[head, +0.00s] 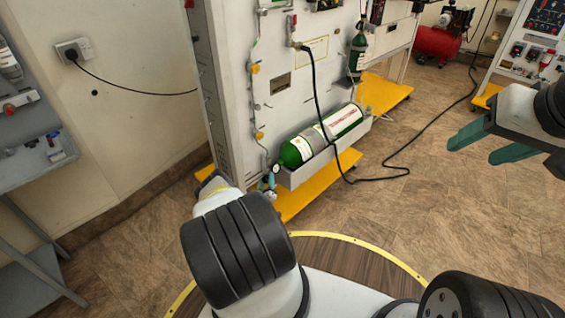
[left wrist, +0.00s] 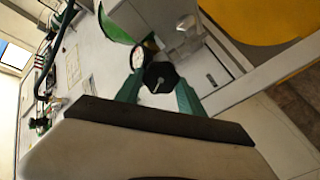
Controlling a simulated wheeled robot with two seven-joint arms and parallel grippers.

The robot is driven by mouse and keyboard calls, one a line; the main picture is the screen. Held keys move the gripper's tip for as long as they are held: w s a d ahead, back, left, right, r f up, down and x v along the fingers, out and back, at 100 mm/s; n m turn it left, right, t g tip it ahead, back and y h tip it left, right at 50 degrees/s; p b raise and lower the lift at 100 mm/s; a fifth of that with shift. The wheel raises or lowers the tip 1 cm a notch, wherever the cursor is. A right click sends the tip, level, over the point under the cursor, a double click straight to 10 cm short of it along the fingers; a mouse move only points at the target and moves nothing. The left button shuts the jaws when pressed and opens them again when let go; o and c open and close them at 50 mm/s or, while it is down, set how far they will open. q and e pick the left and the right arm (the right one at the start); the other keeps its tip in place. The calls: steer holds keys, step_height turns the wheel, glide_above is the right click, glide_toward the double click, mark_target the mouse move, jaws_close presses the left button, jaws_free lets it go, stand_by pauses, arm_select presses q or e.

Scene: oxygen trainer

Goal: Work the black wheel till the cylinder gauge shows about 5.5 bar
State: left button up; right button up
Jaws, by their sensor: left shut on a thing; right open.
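The black wheel (left wrist: 160,77) is a small lobed knob in the left wrist view, between the teal fingers of my left gripper (left wrist: 158,92), which is shut on it. A round pale-faced gauge (left wrist: 138,57) sits just behind the wheel, partly hidden; its reading is too small to tell. In the head view the green cylinder (head: 345,119) lies in a grey tray low on the white panel, and my left gripper (head: 266,184) is at its near end, where my arm partly hides the fittings. My right gripper (head: 473,150) is open and empty above the floor at right.
The white panel (head: 290,95) stands on yellow feet (head: 310,192). A black hose (head: 316,90) hangs from the panel to the floor. A small upright green cylinder (head: 357,50) is mounted behind. A red compressor (head: 437,42) stands farther back. The floor at right is mostly clear.

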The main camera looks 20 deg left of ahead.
arm_select(q)
steer(key=shift+n, duration=0.6)
steer(key=shift+f, duration=0.1)
steer(key=o, duration=1.4)
steer(key=shift+c, duration=0.2)
steer(key=shift+s, duration=0.15)
steer(key=v, duration=0.7)
steer(key=shift+s+d, duration=0.15)
steer(key=shift+s, duration=0.15)
